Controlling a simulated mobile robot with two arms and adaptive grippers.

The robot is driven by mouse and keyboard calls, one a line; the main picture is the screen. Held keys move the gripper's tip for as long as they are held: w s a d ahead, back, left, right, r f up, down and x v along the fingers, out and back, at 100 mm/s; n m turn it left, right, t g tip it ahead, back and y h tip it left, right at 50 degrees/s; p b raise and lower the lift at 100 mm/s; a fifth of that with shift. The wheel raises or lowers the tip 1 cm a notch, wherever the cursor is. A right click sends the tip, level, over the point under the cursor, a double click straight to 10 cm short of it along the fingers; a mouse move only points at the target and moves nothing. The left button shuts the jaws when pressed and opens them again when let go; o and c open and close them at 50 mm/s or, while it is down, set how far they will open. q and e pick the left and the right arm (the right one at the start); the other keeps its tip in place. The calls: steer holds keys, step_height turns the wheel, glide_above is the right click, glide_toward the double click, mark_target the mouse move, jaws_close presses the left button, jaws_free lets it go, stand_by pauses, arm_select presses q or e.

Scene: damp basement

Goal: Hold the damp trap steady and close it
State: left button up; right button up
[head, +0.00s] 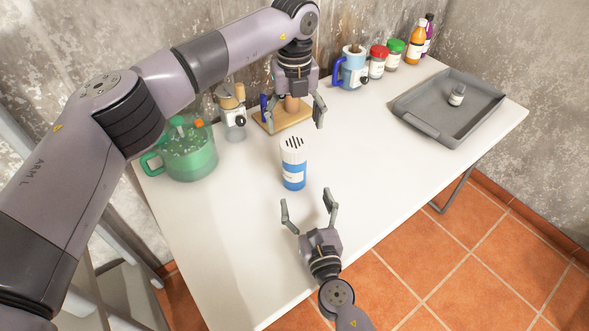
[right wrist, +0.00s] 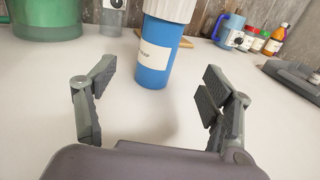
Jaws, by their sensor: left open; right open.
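The damp trap is a blue canister (head: 293,174) with a white slotted cap (head: 292,149), standing upright on the white table (head: 225,225). The cap sits on top of the canister; I cannot tell how tightly. In the right wrist view the blue canister (right wrist: 155,55) stands beyond the fingers, and its top is cut off. My right gripper (head: 309,203) is open and empty, in front of the canister and apart from it. My left gripper (head: 294,108) is open, pointing down behind the cap, near a wooden board (head: 268,125), apart from the canister.
A green jug (head: 188,155) and a clear grinder-like container (head: 234,115) stand at the left. A blue-handled mug (head: 352,72) and several bottles and jars line the back. A grey tray (head: 425,125) holding a small bottle (head: 457,94) is at the right. The table's front middle is clear.

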mark_target(297, 174)
steer(key=x, duration=1.2)
steer(key=shift+w, duration=0.2)
steer(key=shift+c, duration=0.6)
jaws_close()
